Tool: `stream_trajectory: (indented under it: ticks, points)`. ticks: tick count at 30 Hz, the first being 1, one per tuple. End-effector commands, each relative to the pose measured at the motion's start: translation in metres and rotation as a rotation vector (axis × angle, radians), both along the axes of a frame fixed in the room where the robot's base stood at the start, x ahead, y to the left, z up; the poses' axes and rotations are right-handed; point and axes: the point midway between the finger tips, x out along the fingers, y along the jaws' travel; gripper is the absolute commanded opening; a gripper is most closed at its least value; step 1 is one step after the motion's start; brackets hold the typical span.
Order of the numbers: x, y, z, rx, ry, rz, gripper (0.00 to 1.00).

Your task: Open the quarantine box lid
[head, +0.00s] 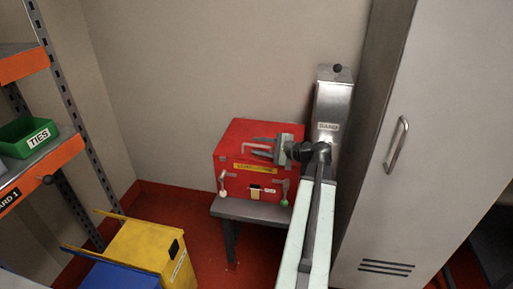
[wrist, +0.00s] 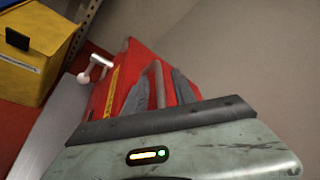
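The red quarantine box (head: 231,171) sits on a small grey bench against the back wall, its lid down. A yellow label strip (head: 256,168) runs across its front. A latch with a white knob (head: 223,192) is at its front left and one with a green knob (head: 284,202) at its front right. My gripper (head: 258,148) is at the upper front of the box. In the wrist view my gripper (wrist: 160,90) has its fingers apart, with a grey bar handle (wrist: 158,84) between them. I cannot tell whether either finger touches it.
A steel bin (head: 331,105) stands right of the box, beside a tall locker (head: 419,130). Yellow (head: 151,252) and blue (head: 117,277) containers stand at the lower left. A shelf rack (head: 54,155) with a green tray (head: 27,139) is at the far left.

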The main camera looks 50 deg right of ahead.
Motion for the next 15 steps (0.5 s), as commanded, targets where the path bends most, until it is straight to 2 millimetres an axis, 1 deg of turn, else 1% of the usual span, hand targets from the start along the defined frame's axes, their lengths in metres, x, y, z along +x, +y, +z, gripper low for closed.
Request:
stream_trajectory:
  ticks: [1,4,12,14,15]
  points:
    - [0.0069,0.0014,-0.0028,-0.001,0.0,0.002,0.33]
    - [0.0138,0.003,-0.0037,-0.001,0.001,0.001,0.33]
    - [0.016,0.0042,-0.0034,-0.001,0.001,0.001,0.33]
    - [0.016,0.0042,-0.0034,-0.001,0.0,0.002,0.16]
    - [0.016,0.0043,-0.0034,-0.001,0.0,0.002,0.05]
